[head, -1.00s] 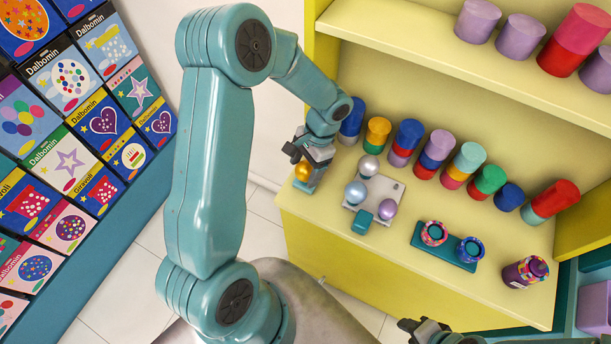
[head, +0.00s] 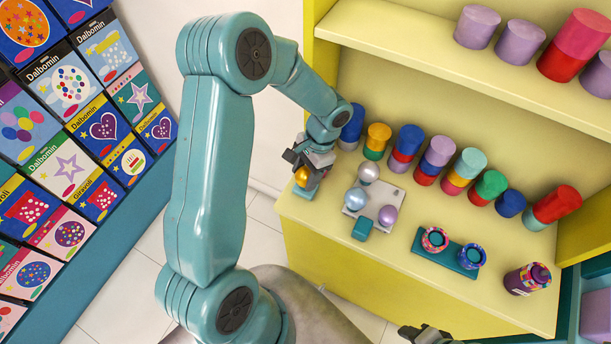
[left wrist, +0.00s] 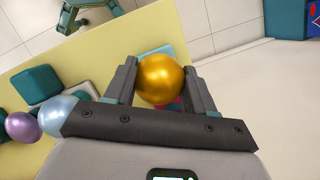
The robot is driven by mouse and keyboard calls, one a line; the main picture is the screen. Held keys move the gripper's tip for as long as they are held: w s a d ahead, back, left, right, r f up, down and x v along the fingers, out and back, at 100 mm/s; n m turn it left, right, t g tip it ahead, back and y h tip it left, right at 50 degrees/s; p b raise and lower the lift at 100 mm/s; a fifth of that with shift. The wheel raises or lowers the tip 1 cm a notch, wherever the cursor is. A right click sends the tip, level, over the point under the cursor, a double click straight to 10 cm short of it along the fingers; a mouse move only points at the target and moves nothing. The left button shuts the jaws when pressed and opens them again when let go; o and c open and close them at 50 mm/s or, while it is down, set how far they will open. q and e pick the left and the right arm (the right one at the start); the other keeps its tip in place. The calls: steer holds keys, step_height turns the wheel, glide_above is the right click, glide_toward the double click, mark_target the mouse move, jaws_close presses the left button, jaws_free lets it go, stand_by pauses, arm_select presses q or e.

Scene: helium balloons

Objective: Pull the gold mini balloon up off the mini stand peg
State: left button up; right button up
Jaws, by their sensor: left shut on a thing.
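The shiny gold mini balloon (head: 301,177) is at the left end of the yellow counter in the head view. In the left wrist view the gold balloon (left wrist: 160,78) sits between the two grey fingers. My left gripper (head: 305,168) is shut on it, with a finger on each side. The teal mini stand (head: 304,193) is just below the balloon. The peg is hidden, so I cannot tell how the balloon sits on it. My right gripper (head: 424,334) is partly in view at the bottom edge, empty of anything I can see.
A pale stand (head: 390,191) with silver, blue and purple balloons is just right of the gold one, with a teal block (head: 362,229) in front. A teal tray (head: 448,266) holds two patterned rings. Several coloured cylinders line the back. The space above the balloon is partly filled by my arm.

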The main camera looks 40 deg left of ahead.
mark_target(305, 172)
arm_select(q)
steer(key=shift+r+p, duration=0.5)
steer(key=shift+r, duration=0.4)
steer(key=shift+r, duration=0.15)
steer(key=shift+r+p, duration=2)
steer(key=shift+r, duration=0.8)
steer(key=shift+s, duration=0.15)
